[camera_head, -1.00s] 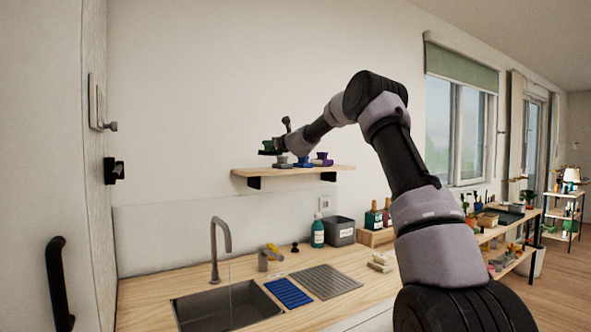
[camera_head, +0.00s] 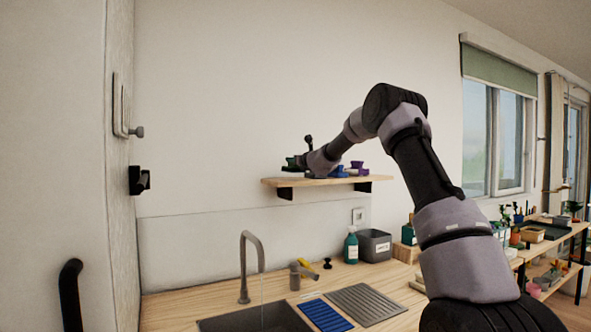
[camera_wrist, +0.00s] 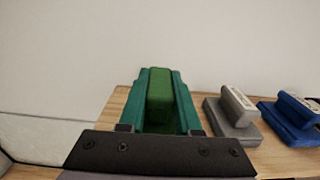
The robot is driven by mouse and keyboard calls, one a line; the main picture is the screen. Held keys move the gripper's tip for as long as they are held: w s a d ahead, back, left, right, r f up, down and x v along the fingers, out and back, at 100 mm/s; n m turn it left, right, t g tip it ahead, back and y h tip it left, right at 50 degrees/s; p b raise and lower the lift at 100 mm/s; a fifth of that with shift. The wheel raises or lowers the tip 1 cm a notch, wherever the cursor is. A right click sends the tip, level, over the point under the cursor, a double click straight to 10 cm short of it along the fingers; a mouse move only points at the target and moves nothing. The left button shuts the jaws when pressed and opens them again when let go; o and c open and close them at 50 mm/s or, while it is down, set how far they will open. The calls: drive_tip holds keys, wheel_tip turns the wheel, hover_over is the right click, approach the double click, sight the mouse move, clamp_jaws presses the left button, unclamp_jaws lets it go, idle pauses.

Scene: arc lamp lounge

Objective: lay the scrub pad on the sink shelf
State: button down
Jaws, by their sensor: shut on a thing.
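My gripper (camera_wrist: 160,80) is shut on a green scrub pad (camera_wrist: 159,95), its fingers on either side of the pad's raised handle. In the head view the gripper (camera_head: 292,162) is at the left end of the wooden sink shelf (camera_head: 272,182), low over it. I cannot tell whether the pad touches the shelf. In the wrist view the shelf (camera_wrist: 110,115) runs beneath the pad, whose underside is hidden.
Right of the held pad, a grey pad (camera_wrist: 232,115) and a blue pad (camera_wrist: 291,117) stand on the shelf. A purple one (camera_head: 358,168) shows farther right. Below are a tap (camera_head: 244,265), a soap bottle (camera_head: 351,246) and a grey bin (camera_head: 375,246).

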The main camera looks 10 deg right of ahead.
sight(294, 167)
drive_tip(key=shift+f, duration=1.55)
drive_tip(key=shift+f, duration=0.1)
drive_tip(key=c, duration=0.6)
unclamp_jaws()
